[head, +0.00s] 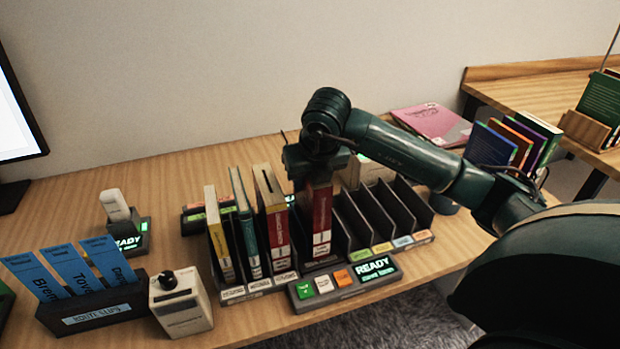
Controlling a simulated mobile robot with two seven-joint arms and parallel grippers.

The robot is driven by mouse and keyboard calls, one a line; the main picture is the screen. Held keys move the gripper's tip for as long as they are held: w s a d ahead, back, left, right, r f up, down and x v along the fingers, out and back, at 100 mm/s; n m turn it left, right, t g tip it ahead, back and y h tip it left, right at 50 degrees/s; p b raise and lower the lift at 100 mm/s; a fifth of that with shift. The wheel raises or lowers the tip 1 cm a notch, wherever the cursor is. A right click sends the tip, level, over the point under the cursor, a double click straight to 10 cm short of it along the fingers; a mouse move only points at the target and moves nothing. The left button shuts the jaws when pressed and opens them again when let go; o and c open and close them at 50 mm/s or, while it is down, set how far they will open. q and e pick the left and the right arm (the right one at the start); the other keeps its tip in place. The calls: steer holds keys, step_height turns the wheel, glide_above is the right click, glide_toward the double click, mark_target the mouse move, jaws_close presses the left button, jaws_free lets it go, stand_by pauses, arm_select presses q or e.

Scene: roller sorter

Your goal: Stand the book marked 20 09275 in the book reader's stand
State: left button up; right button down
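A red book (322,215) with a pale label low on its spine stands upright in the slot behind the READY panel, between the two halves of the rack. This looks like the book reader's stand (343,286), with green, white and orange buttons and a lit READY display. My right gripper (319,176) is at the top of this red book. Its fingers are not clear, so I cannot tell whether they grip it. The book's number is too small to read. My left gripper is not in view.
Yellow, teal and cream-and-red books (271,220) stand in the left slots of the rack. The right slots (385,215) look empty. A label device (181,303), a blue-card holder (95,308) and a scanner on its READY dock (116,206) stand at left.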

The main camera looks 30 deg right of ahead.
steer(key=shift+f, duration=0.2)
steer(key=c, duration=0.9)
jaws_free()
steer(key=shift+f, duration=0.1)
steer(key=v, duration=1.2)
steer(key=shift+s+a+r, duration=0.1)
steer(key=shift+s+r, duration=0.25)
steer(key=shift+r, duration=0.25)
